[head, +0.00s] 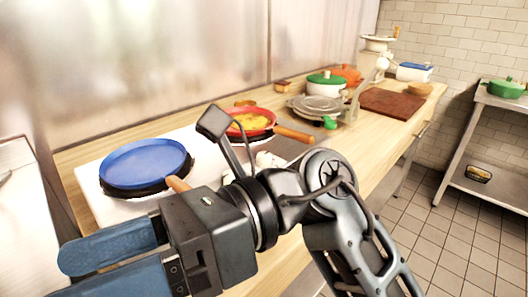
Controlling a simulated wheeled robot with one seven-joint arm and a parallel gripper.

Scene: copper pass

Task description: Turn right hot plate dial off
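A white hot plate (92,180) stands on the wooden counter. A blue pan (146,162) sits on its left burner, and a red pan (250,123) with yellow food sits at its right side. Pale rounded shapes (266,160) show just behind my arm at the plate's front; I cannot tell whether they are dials. The right dial is not clearly visible, and my arm covers much of the front edge. My gripper (112,262), with blue fingers, is at the lower left, in front of the blue pan and apart from it.
The red pan's wooden handle (294,134) points right, near my wrist. A shelf (474,184) stands right, across open tiled floor.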

